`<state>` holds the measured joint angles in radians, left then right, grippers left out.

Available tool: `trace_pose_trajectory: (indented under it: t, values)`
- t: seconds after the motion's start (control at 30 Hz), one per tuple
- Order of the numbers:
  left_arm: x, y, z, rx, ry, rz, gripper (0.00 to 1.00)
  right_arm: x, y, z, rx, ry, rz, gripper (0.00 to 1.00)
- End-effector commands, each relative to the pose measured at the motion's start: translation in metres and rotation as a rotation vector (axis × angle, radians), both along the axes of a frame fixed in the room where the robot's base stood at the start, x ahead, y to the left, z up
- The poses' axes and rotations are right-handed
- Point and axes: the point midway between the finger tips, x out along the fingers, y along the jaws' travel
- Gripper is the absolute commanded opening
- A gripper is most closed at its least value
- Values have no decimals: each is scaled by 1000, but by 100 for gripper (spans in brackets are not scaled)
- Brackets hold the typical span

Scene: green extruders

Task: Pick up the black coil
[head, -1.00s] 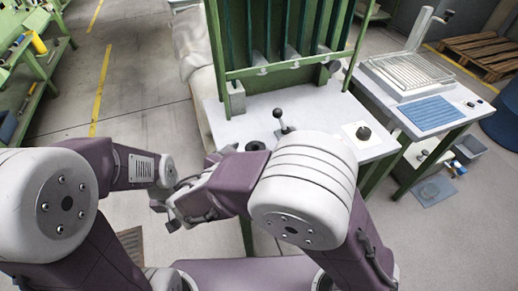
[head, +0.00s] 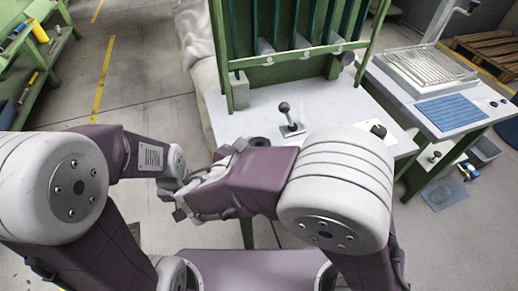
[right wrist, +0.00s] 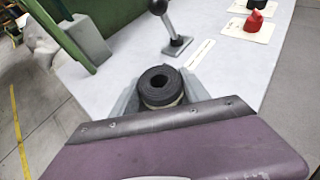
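The black coil (right wrist: 160,86) is a dark rolled ring standing on the pale tabletop in the right wrist view. It also shows, partly hidden, in the head view (head: 259,142). My right gripper (right wrist: 162,90) is open, with a grey finger on each side of the coil; I cannot tell whether either finger touches it. In the head view my right gripper (head: 234,150) is at the table's near left edge, partly hidden by my arm. My left gripper (head: 174,186) is left of the table, small and overlapped by my right arm, its opening unclear.
A black-knobbed lever (head: 290,118) stands just beyond the coil. A green rack (head: 290,60) rises behind it. A red knob (right wrist: 254,20) sits on a white plate farther off. A second table (head: 450,108) with a blue mat stands right.

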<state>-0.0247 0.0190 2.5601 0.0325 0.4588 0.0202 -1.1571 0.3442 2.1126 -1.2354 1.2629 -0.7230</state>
Motion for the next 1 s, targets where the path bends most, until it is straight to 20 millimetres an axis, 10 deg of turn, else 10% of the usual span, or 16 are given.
trace_pose_trajectory:
  t: [0.27,0.53,1.0]
  values:
    - [0,0,2,0,0,0,0,0,0,1,1,5,0,9]
    - [0,0,26,0,0,0,0,0,0,44,4,3,0,9]
    - [0,0,53,0,0,0,0,2,-102,103,2,0,-4,9]
